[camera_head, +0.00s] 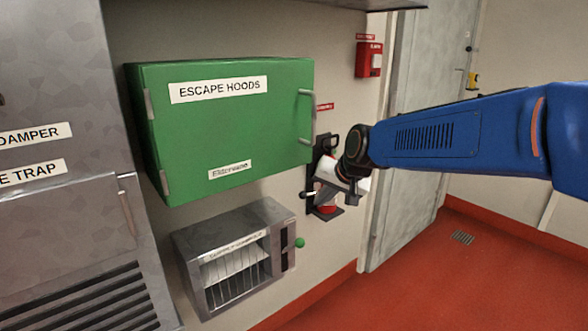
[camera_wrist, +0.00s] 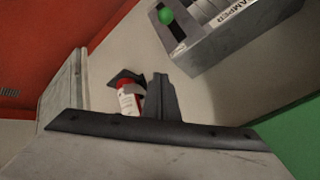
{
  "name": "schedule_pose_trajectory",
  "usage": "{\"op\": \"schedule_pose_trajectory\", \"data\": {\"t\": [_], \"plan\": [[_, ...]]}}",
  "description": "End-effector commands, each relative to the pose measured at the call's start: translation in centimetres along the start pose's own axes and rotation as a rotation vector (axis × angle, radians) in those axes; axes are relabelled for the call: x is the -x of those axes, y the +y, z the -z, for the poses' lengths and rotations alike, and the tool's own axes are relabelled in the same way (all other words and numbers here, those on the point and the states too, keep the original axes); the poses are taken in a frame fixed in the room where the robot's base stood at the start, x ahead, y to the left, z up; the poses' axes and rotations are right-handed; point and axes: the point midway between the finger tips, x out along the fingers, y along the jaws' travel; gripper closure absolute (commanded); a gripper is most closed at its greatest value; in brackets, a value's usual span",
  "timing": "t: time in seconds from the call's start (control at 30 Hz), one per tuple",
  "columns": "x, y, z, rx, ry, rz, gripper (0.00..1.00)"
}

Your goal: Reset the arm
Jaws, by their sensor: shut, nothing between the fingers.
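My gripper (camera_head: 311,194) is at the end of my blue arm, in front of the wall to the right of the green cabinet. Its fingers are together with nothing between them; the closed fingers also show in the wrist view (camera_wrist: 162,97). A small red and white cylinder (camera_head: 326,208) sits in a dark wall bracket (camera_head: 324,143) behind the gripper. In the wrist view the cylinder (camera_wrist: 129,99) appears just left of the fingers. The gripper partly hides the bracket, and I cannot tell how far apart they are.
The green escape hoods cabinet (camera_head: 235,125) hangs close left of the gripper. Below it is a metal box (camera_head: 190,250) with a green knob (camera_head: 299,242). A grey door (camera_head: 420,130) stands behind my arm. The red floor (camera_head: 500,260) at right is clear, apart from a drain.

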Motion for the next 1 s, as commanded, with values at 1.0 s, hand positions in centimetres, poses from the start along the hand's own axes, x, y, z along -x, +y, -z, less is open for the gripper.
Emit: {"op": "schedule_pose_trajectory", "data": {"t": [1.0], "plan": [[16.5, 22.3, -24.0, 0.288, -0.149, -0.312, 1.00]]}}
